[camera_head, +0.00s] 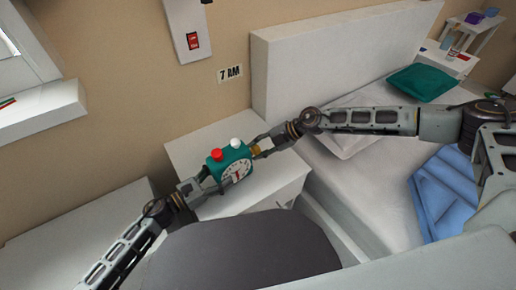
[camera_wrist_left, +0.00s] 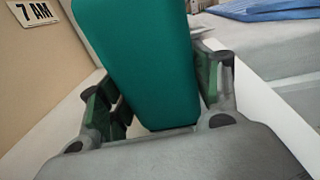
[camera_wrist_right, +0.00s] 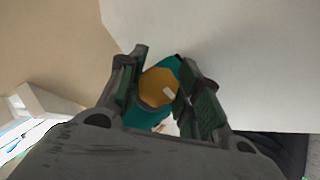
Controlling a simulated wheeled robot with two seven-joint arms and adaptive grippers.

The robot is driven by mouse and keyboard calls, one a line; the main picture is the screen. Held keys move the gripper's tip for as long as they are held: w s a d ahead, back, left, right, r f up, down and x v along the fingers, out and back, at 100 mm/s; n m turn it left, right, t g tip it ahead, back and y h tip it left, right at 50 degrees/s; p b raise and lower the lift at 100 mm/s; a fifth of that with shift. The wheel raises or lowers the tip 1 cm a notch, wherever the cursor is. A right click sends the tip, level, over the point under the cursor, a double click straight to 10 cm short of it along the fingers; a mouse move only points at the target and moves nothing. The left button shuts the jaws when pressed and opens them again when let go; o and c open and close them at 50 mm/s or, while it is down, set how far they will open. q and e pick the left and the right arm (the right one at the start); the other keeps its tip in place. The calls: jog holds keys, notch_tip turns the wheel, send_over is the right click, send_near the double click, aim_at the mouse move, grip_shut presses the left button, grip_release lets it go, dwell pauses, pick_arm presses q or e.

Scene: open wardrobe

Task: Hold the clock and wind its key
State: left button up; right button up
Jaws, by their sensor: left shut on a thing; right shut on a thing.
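The clock (camera_head: 231,160) is a teal box with a white dial, a red knob and a white knob on top, in the middle of the head view. My left gripper (camera_head: 205,182) is shut on the clock from its left side. The clock's teal body (camera_wrist_left: 145,65) fills the space between the fingers in the left wrist view. The key (camera_head: 256,150) is yellow-orange on the clock's right side. My right gripper (camera_head: 263,147) is shut on the key. The key (camera_wrist_right: 158,88) shows as an orange, many-sided knob with a pale mark, between the fingers in the right wrist view.
A white nightstand (camera_head: 200,147) stands under the clock. A bed with a white headboard (camera_head: 300,60), a green pillow (camera_head: 424,82) and a blue blanket (camera_head: 447,190) is at the right. A "7 AM" sign (camera_head: 229,73) and a red switch (camera_head: 193,40) are on the wall.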

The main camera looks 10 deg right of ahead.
jog(key=shift+s+a+f+m+g+h, duration=0.1)
jog(key=shift+s+m+g+h, duration=0.1)
jog(key=shift+m+g+h, duration=1.15)
jog(key=m+g+h, duration=0.1)
jog(key=g, duration=0.3)
jog(key=shift+m, duration=0.25)
jog(key=shift+m+g+h, duration=0.65)
jog(key=shift+m+g, duration=0.25)
jog(key=shift+g, duration=0.65)
jog(key=shift+d+m+g+h, duration=0.15)
jog(key=shift+m+g, duration=0.4)
jog(key=shift+g, duration=0.3)
jog(key=shift+d+m+g+h, duration=0.15)
jog(key=shift+m+g, duration=0.4)
jog(key=shift+g, duration=0.3)
jog(key=o, duration=1)
jog(key=shift+o, duration=0.2)
jog(key=shift+w+a+r, duration=0.1)
jog(key=shift+r, duration=0.15)
